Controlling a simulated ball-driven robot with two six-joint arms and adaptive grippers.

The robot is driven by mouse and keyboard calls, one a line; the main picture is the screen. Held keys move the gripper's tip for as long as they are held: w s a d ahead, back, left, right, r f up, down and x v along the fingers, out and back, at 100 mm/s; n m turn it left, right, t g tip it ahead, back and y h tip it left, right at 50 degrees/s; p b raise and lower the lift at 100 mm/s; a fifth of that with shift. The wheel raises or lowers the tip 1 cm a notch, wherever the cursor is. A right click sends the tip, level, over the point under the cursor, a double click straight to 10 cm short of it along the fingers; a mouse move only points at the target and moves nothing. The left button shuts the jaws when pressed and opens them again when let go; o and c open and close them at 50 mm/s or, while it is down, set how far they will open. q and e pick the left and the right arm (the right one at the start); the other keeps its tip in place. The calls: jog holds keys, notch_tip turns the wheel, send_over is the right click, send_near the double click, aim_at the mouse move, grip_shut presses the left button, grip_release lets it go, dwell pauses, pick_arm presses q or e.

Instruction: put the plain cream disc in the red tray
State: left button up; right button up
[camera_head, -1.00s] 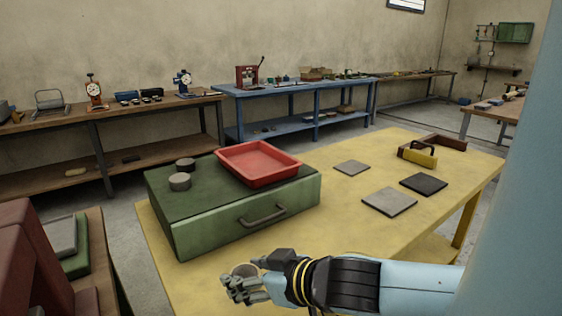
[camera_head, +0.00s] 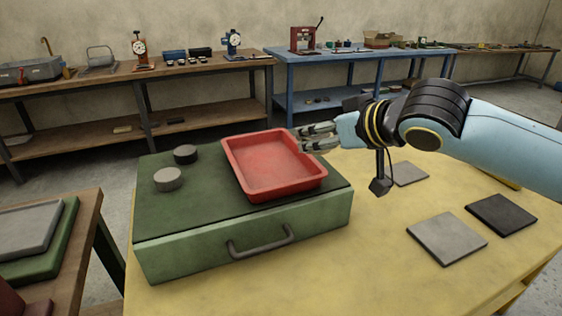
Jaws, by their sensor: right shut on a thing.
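The red tray (camera_head: 262,172) lies on top of the green box, towards its right side, and looks empty. My right gripper (camera_head: 312,138) is at the tray's back right rim, with its fingers pointing left. It is shut on the plain cream disc, which the fingers hide now; a pale round disc shows in it in the earlier view. Whether the fingers touch the rim I cannot tell. My left gripper is not in view.
A grey disc (camera_head: 168,179) and a dark disc (camera_head: 186,153) stand on the green box (camera_head: 200,245) left of the tray. Flat grey (camera_head: 447,238) and black (camera_head: 501,214) squares lie on the yellow table (camera_head: 380,285). Its front is clear.

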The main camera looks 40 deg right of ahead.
jog(key=w+f, duration=0.2)
jog(key=w, duration=0.1)
jog(key=shift+w+a+b, duration=0.15)
jog(key=shift+a+b, duration=0.25)
send_over(276, 175)
notch_tip(276, 175, down, 5)
jog(key=shift+r+b, duration=0.2)
jog(key=shift+b, duration=0.1)
notch_tip(276, 175, down, 3)
jog(key=shift+f, duration=0.15)
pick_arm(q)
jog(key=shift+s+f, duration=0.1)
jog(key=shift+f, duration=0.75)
pick_arm(e)
jog(key=shift+f, duration=0.45)
jog(key=o, duration=1.3)
jog(key=shift+f, duration=0.1)
